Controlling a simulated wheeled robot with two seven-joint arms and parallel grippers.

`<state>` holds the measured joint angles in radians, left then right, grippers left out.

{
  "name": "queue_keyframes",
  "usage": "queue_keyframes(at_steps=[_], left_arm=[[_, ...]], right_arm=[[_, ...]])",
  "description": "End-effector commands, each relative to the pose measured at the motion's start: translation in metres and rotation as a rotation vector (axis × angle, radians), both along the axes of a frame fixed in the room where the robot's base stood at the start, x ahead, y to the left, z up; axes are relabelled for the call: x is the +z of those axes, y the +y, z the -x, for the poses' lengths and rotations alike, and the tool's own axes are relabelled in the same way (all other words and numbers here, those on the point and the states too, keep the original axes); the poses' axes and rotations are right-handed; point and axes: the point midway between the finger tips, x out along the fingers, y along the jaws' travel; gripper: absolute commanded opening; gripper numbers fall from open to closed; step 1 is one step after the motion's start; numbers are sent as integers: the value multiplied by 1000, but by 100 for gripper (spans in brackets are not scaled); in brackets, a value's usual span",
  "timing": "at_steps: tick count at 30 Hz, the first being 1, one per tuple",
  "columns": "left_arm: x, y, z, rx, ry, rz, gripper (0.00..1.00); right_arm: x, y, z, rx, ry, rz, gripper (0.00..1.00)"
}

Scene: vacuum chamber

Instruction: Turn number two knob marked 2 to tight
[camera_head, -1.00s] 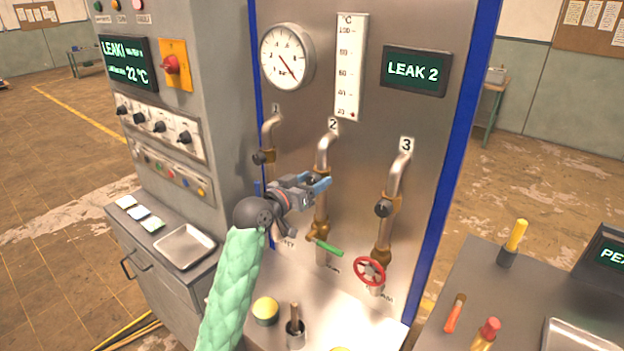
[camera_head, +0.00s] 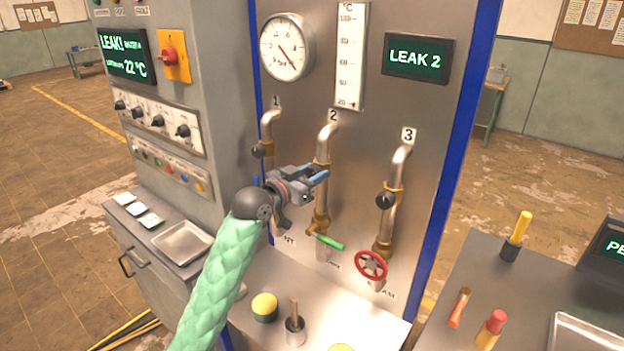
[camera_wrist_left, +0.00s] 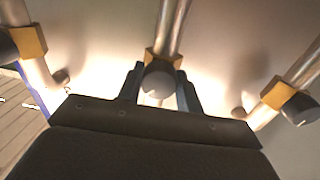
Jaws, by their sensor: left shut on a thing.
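The number 2 label (camera_head: 333,116) sits above the middle pipe (camera_head: 325,145) on the steel panel. The round dark number two knob (camera_wrist_left: 159,81) shows in the left wrist view, between the two fingers and in front of the middle pipe's brass collar (camera_wrist_left: 162,59). My left gripper (camera_head: 318,176) is at that pipe in the head view and covers the knob there. It is shut on the knob, with one finger on each side, in the left wrist view (camera_wrist_left: 160,88). A screen (camera_head: 417,65) reads "LEAK 2". My right gripper is not in view.
Similar dark knobs sit on pipe 1 (camera_head: 259,151) and pipe 3 (camera_head: 385,200), to either side. Below are a green lever (camera_head: 329,242) and a red handwheel (camera_head: 371,265). A ledge (camera_head: 345,312) with a yellow-topped button (camera_head: 265,306) juts out underneath.

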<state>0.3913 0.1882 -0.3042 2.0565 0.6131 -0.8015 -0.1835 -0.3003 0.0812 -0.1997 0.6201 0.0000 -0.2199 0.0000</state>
Motion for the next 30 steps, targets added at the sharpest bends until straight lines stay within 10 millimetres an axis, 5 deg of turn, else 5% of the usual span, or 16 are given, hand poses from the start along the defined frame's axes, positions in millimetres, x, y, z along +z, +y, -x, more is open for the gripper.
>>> queue_keyframes(at_steps=[13, 14, 17, 30], left_arm=[[-1, 0, 0, 0, -18, -29, 13], [-1, 0, 0, 0, -17, -29, 37], [-1, 0, 0, 0, -17, -29, 56], [-4, 8, 9, 1, -19, -29, 56]], right_arm=[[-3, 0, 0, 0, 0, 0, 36], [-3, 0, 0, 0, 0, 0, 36], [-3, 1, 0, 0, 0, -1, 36], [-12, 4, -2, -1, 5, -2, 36]])
